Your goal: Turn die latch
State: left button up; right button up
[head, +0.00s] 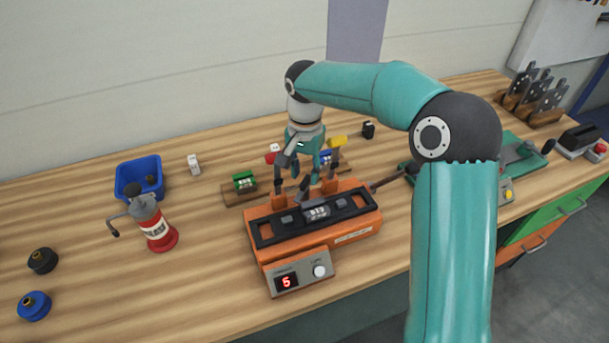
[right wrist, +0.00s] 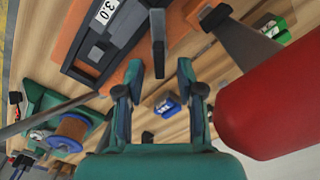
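An orange die machine (head: 345,228) with a black frame, a numbered block (head: 315,210) and a red digit display (head: 287,281) stands mid-table. My right gripper (head: 304,172) hangs above its rear edge, fingers apart. In the right wrist view my gripper (right wrist: 160,75) is open and empty; a dark post of the machine (right wrist: 157,42) shows beyond the gap between the fingertips. A large red grip (right wrist: 270,108) beside a grey bar (right wrist: 243,40) is close on the right. I cannot tell for certain which part is the die latch. My left gripper is not visible.
A crank device with a red base (head: 160,238) and a blue bin (head: 138,170) stand left. Colour-marked small blocks, including a green one (head: 244,180), sit behind the machine. A green device (head: 520,152) stands right.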

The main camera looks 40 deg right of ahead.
jog(key=shift+f, duration=0.9)
grip_shut()
jog(key=shift+m+b, duration=0.4)
jog(key=shift+m, duration=1.1)
